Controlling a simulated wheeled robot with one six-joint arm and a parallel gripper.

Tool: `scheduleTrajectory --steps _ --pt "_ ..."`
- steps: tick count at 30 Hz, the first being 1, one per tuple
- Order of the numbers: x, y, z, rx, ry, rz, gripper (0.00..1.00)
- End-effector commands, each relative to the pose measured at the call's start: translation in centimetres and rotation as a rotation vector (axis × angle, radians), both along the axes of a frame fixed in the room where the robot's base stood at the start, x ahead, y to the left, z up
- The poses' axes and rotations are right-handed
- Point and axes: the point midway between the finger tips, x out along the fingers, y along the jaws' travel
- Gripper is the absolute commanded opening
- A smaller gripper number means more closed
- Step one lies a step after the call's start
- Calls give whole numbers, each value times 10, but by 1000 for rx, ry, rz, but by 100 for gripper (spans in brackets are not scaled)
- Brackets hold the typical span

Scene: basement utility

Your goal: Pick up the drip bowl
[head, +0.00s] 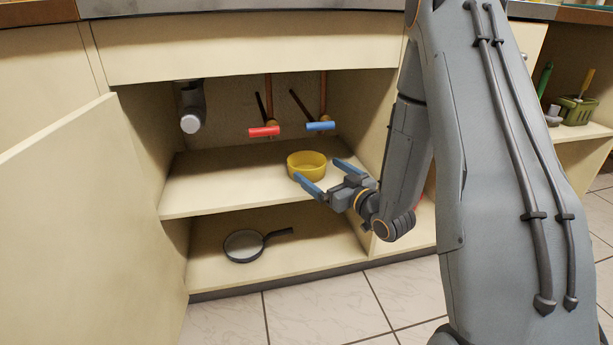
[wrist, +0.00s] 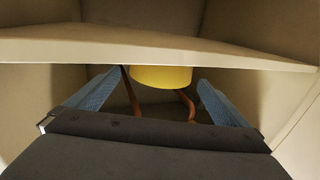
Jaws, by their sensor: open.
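The yellow drip bowl (head: 307,159) stands upright on the middle shelf (head: 235,188) of the open cabinet, near the shelf's front right. My gripper (head: 316,168) is in front of the bowl, with its two blue fingers spread and pointing at it. The left fingertip overlaps the bowl's lower front in the head view; I cannot tell whether it touches. In the wrist view, which looks upside down, the bowl (wrist: 160,77) shows between the two fingers, beyond the shelf edge (wrist: 60,47). Nothing is held.
A grey drain pipe (head: 190,105) is at upper left. A pan (head: 243,245) lies on the bottom shelf. The open door (head: 85,215) stands at left.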

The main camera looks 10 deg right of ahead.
Motion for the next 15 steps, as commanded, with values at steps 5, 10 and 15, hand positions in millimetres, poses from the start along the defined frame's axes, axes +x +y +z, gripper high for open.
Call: scheduleTrajectory --steps 5,10,15 --pt "17 8 0 -1 -1 1 100" --pt "31 14 0 -2 -3 1 100" --pt "50 23 0 -1 -3 2 100"
